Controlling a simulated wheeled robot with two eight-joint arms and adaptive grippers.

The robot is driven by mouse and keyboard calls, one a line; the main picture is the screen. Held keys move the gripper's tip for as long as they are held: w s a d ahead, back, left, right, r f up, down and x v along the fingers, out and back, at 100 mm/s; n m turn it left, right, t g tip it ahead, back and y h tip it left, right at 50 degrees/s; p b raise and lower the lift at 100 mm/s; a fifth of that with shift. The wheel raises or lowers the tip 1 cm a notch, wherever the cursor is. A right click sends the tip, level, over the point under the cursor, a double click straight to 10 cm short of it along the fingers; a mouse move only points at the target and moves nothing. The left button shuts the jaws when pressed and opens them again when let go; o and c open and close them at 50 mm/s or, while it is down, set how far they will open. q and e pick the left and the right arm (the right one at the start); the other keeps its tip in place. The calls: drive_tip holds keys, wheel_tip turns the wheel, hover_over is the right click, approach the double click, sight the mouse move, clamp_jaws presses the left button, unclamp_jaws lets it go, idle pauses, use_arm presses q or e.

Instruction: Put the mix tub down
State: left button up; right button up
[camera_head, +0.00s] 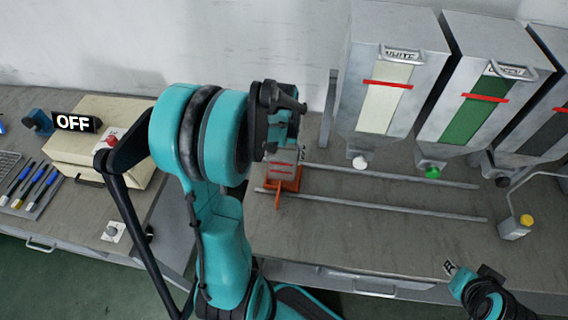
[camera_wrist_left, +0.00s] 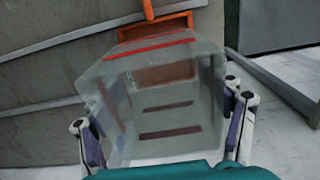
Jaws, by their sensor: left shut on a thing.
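The mix tub (camera_wrist_left: 120,70) is a pale see-through tub with red marks, between the fingers of my left gripper (camera_wrist_left: 165,135). In the head view the tub (camera_head: 281,167) is partly hidden behind my left gripper (camera_head: 280,135), which is shut on it. An orange carriage (camera_head: 290,185) shows right at the tub's lower end, and its orange frame (camera_wrist_left: 172,24) shows past the tub in the wrist view. I cannot tell whether the tub touches it.
Two rails (camera_head: 390,210) run along the bench to the right of the carriage. Hoppers with white (camera_head: 384,98), green (camera_head: 476,110) and dark (camera_head: 546,128) windows stand behind them. A beige machine (camera_head: 95,150) with an OFF sign (camera_head: 75,123) is at the left, beside hand tools (camera_head: 35,188).

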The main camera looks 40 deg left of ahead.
use_arm(q)
wheel_tip(320, 180, down, 3)
drive_tip(key=shift+r+b, duration=0.1)
drive_tip(key=shift+b, duration=0.35)
drive_tip(key=shift+f, duration=0.35)
drive_tip(key=o, duration=1.2)
drive_tip(key=shift+r, duration=0.1)
drive_tip(key=shift+c, duration=0.2)
